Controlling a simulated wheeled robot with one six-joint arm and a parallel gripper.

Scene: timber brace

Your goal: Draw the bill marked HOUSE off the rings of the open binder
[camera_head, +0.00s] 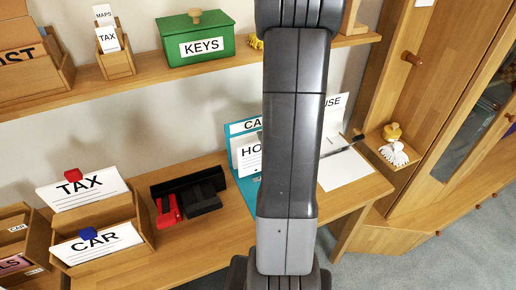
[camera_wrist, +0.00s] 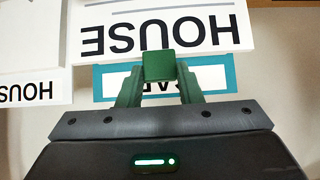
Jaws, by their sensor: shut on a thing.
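My gripper (camera_wrist: 161,92) has green fingers, shut on a small green block (camera_wrist: 159,66) at the edge of the white bill marked HOUSE (camera_wrist: 160,32). The bill's lettering is upside down in the wrist view. Part of this bill, lettered HO (camera_head: 249,158), shows left of my arm in the head view. Behind it is the teal binder (camera_head: 235,141), with a partly hidden label starting CA; its teal edge also shows in the wrist view (camera_wrist: 232,75). The rings are hidden, so I cannot tell whether the bill is on them. My arm hides my gripper in the head view.
A sheet ending in USE (camera_head: 333,102) stands right of my arm, above white paper (camera_head: 345,168). Left on the desk are a black holder (camera_head: 188,185) and a wooden rack (camera_head: 140,212) with TAX and CAR bills. A shelf (camera_head: 130,88) with a green KEYS box (camera_head: 180,47) runs above.

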